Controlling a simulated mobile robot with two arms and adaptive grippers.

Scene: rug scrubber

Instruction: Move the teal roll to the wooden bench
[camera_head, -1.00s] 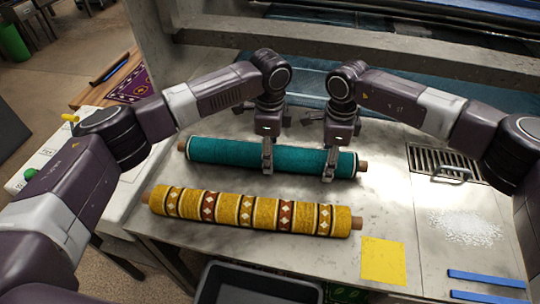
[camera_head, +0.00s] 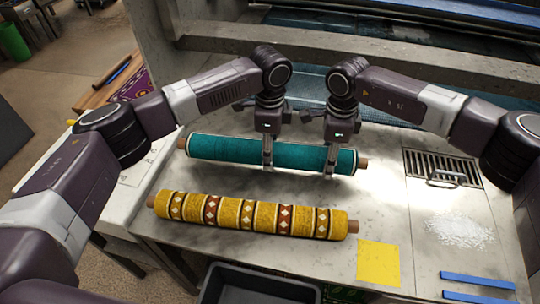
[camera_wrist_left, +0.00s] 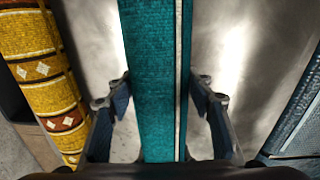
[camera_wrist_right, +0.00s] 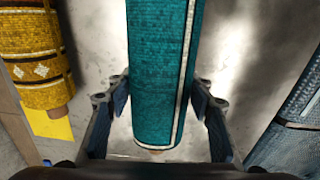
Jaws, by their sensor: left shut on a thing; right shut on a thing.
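The teal roll (camera_head: 225,148) lies lengthwise across the grey metal worktop, its wooden core ends sticking out. My left gripper (camera_head: 267,163) is shut on the roll near its middle. My right gripper (camera_head: 330,168) is shut on it nearer its right end. The left wrist view shows the teal roll (camera_wrist_left: 150,80) between both fingers, and the right wrist view shows it (camera_wrist_right: 158,70) likewise. I cannot tell clearly whether the roll is clear of the worktop. The wooden bench (camera_head: 92,95) is at the upper left, partly hidden behind my left arm, with a purple patterned rug on it.
A yellow patterned roll (camera_head: 250,215) lies in front of the teal roll. A yellow square (camera_head: 378,263), a drain grate (camera_head: 440,167), white powder (camera_head: 460,230) and blue strips (camera_head: 478,280) are to the right. A dark bin (camera_head: 260,285) stands below the front edge.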

